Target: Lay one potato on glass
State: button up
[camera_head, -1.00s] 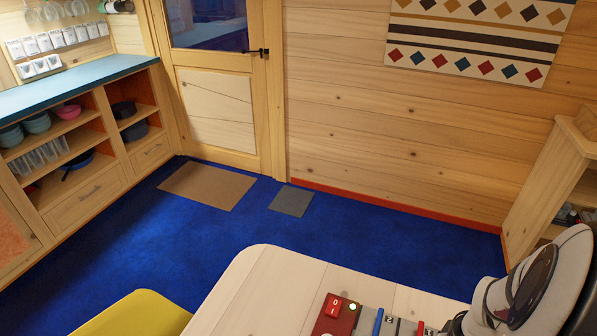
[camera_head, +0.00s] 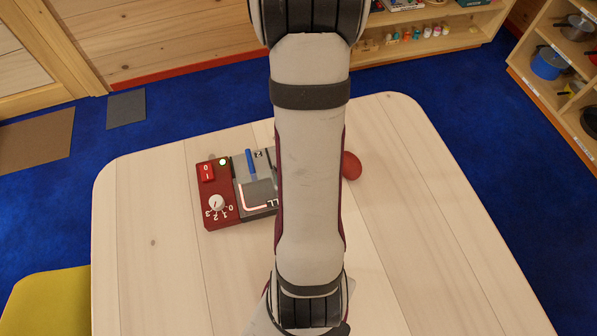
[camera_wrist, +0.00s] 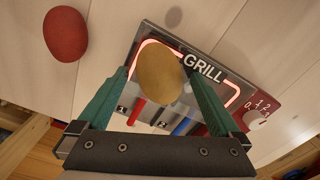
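A brown potato (camera_wrist: 160,75) shows in the wrist view between the green fingertips of my gripper (camera_wrist: 158,75). It overlaps the glass plate (camera_wrist: 215,91) of the grill unit, which has a glowing red outline and the word GRILL. I cannot tell whether the fingers press on the potato or whether it touches the glass. In the head view the glass (camera_head: 262,192) is partly hidden by my arm, which also hides the brown potato and my gripper.
A red, potato-like object (camera_head: 351,166) lies on the pale wooden table right of my arm; it also shows in the wrist view (camera_wrist: 66,34). The grill's red control panel (camera_head: 218,207) has a switch, dial and lit lamp. The table's right side is clear. A yellow chair (camera_head: 45,303) stands at lower left.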

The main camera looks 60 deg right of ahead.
jog(key=shift+r, duration=0.15)
notch_tip(320, 180, up, 12)
dwell(0.5)
jog(key=w+a+r+y, duration=0.1)
jog(key=w+a+r, duration=0.1)
jog(key=a, duration=0.6)
jog(key=w+a+r, duration=0.2)
jog(key=a, duration=0.7)
jog(key=s+a+m, duration=0.1)
jog(key=s+a, duration=0.3)
jog(key=a, duration=0.5)
jog(key=shift+s+r+y, duration=0.2)
jog(key=shift+r+y, duration=0.05)
jog(key=shift+y, duration=0.15)
